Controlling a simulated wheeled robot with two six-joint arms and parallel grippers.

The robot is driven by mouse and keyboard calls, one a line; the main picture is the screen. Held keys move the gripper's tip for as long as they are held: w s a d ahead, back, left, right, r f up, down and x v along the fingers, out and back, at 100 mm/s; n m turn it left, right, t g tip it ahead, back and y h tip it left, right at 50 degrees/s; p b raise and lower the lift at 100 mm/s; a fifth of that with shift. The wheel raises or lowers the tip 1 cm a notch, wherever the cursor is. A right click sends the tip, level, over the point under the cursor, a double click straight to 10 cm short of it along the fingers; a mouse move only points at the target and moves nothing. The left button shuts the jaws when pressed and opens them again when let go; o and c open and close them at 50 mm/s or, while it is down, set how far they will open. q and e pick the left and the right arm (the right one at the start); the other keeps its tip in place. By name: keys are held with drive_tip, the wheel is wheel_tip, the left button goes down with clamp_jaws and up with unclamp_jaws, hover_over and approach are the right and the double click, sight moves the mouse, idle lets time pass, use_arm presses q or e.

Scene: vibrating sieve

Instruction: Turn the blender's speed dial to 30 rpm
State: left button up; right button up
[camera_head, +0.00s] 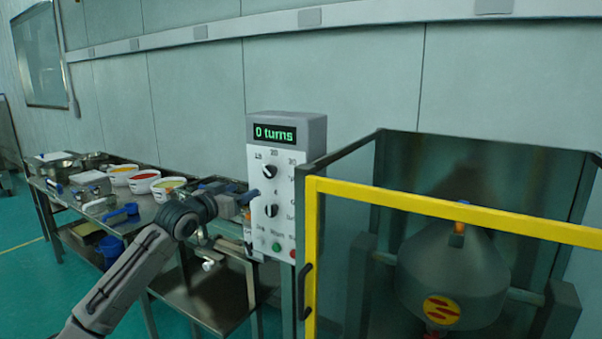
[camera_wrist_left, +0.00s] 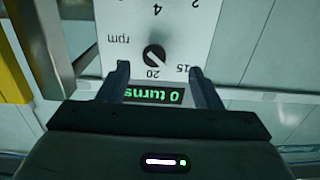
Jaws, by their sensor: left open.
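The white-faced control box (camera_head: 272,215) has a green display (camera_head: 274,134) reading "0 turns". Its upper black dial (camera_head: 269,171) has marks 15, 20 and 30 around it; a lower dial (camera_head: 270,211) sits beneath. In the left wrist view the picture is upside down, with the rpm dial (camera_wrist_left: 154,57) between the open fingers of my left gripper (camera_wrist_left: 160,68). The dial's white line is slanted. One finger hides the 30 mark there. In the head view my left gripper (camera_head: 246,195) is at the box's left side, fingers apart. Contact with the dial is not visible.
The grey blender drum (camera_head: 452,280) stands at right inside a guard with a yellow frame (camera_head: 313,250). A steel table (camera_head: 80,207) at left holds bowls and tools. Green (camera_head: 276,247) and red (camera_head: 292,254) buttons sit low on the box.

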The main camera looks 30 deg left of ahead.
sight(268, 173)
use_arm(q)
drive_tip(key=w+p, duration=0.1)
drive_tip(key=w, duration=0.2)
drive_tip(key=w+d+r+p, duration=0.1)
drive_tip(key=w, duration=0.2)
drive_tip(key=w+r+p, duration=0.1)
drive_tip(key=w+p, duration=0.1)
drive_tip(key=w, duration=0.1)
drive_tip(key=shift+w+d+r, duration=0.15)
drive_tip(key=shift+w+d, duration=0.05)
drive_tip(key=shift+w, duration=0.6)
drive_tip(key=shift+f, duration=0.2)
drive_tip(key=c, duration=1)
